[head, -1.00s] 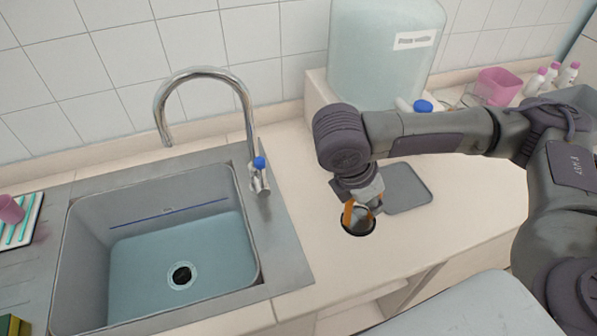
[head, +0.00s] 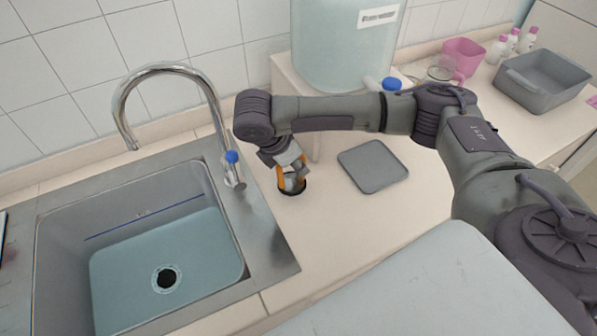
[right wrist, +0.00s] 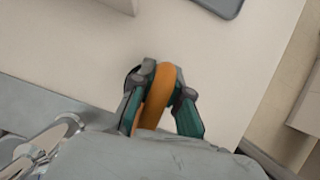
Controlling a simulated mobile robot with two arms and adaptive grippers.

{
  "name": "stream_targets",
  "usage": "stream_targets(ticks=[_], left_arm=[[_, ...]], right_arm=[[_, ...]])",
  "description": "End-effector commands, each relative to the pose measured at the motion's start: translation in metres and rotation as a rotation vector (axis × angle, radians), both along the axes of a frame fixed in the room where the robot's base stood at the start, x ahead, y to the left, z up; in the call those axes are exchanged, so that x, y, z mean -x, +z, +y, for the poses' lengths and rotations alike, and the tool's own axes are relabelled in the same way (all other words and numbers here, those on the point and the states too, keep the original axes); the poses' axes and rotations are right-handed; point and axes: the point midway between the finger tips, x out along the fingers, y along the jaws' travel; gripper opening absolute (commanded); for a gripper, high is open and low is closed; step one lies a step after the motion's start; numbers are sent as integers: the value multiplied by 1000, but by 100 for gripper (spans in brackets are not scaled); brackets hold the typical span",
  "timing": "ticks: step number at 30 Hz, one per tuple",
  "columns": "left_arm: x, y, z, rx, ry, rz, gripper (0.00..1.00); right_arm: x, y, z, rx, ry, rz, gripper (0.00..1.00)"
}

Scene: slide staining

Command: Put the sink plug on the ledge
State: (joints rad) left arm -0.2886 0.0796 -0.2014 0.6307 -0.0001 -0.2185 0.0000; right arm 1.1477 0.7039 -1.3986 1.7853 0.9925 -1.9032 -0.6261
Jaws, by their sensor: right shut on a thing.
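My right gripper (head: 292,182) is shut on the orange loop (right wrist: 160,95) of the sink plug. The plug's dark round base (head: 293,191) shows under the fingers in the head view, over the cream counter right of the sink; I cannot tell whether it touches the counter. In the right wrist view the loop stands between the two fingers, and the base is mostly hidden. A cream ledge (head: 62,174) runs along the tiled wall behind the sink. My left gripper is not in view.
The sink (head: 150,262) holds bluish water over an open drain (head: 166,279). The curved tap (head: 165,70) stands close left of my right gripper. A large water container (head: 345,45) stands behind my forearm on a raised block. A grey mat (head: 373,166) lies to the right.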

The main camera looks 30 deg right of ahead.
Motion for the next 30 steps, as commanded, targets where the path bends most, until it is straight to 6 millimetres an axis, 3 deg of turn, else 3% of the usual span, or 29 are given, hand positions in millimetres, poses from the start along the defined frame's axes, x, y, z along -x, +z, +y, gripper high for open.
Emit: stream_targets(ticks=[6,17,18,22,30], left_arm=[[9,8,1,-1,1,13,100],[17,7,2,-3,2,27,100],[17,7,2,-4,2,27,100],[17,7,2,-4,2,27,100],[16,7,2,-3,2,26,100]], right_arm=[[1,-28,-1,2,0,2,0],[1,-33,-1,1,1,0,0],[1,-34,0,1,0,1,17],[1,-34,0,1,1,0,39],[1,-34,-1,1,0,1,41]])
